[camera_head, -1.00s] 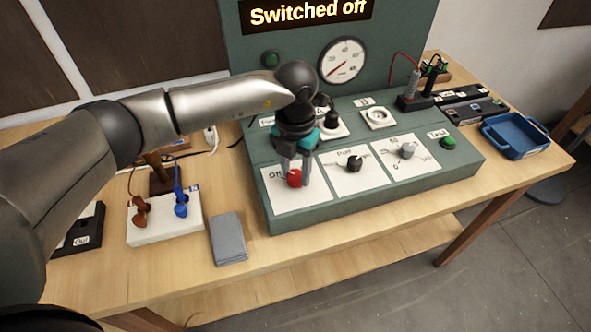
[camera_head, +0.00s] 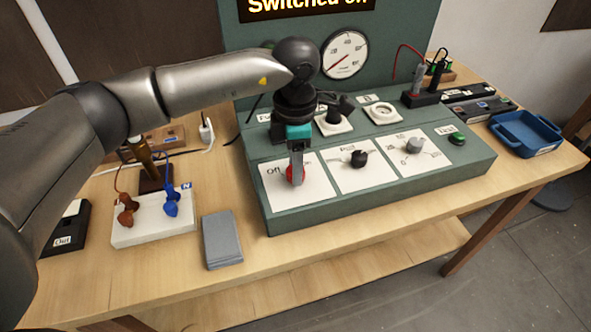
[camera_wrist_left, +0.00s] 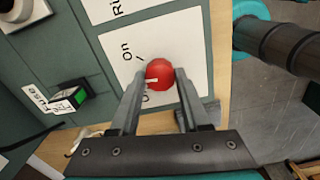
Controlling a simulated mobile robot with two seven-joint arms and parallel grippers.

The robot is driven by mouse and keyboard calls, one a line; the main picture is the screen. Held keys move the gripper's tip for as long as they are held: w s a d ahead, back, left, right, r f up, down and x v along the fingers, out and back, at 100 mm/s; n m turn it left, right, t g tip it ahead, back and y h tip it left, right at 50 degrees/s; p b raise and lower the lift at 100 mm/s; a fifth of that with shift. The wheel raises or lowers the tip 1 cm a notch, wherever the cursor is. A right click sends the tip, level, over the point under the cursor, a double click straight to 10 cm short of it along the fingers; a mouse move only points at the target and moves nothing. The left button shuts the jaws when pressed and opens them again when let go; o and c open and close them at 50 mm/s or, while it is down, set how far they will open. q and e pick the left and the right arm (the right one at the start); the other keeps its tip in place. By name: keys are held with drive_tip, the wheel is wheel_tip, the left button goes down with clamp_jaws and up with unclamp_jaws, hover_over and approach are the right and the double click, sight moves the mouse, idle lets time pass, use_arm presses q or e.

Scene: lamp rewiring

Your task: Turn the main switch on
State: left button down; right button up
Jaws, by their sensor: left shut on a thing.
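The main switch is a red round knob (camera_head: 295,174) on a white label plate (camera_head: 308,196) at the left of the green panel's sloped front. My left gripper (camera_head: 296,180) points down onto it and is shut on the knob. In the left wrist view the red knob (camera_wrist_left: 159,73) sits between the two fingers (camera_wrist_left: 157,90). A white mark on the knob's face shows there, with "On" printed above it; the other word is partly covered. The display (camera_head: 305,8) at the top reads "Switched off", partly cut. My right gripper is not in view.
A black knob (camera_head: 359,158) and a grey knob (camera_head: 414,145) sit to the right of the red one, then a green button (camera_head: 457,138). A grey block (camera_head: 221,240) and a white terminal box (camera_head: 155,221) lie left of the panel. A blue tray (camera_head: 526,133) stands at right.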

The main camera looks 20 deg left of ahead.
use_arm(q)
drive_tip(key=m+b, duration=0.2)
drive_tip(key=m, duration=0.1)
drive_tip(key=shift+m, duration=0.4)
drive_tip(key=shift+m+b, duration=0.9)
drive_tip(key=shift+m, duration=0.8)
drive_tip(key=shift+r, duration=0.1)
drive_tip(key=shift+c, duration=1.9)
unclamp_jaws()
wheel_tip(320, 180, up, 15)
drive_tip(key=p, duration=0.1)
drive_tip(key=shift+p, duration=0.3)
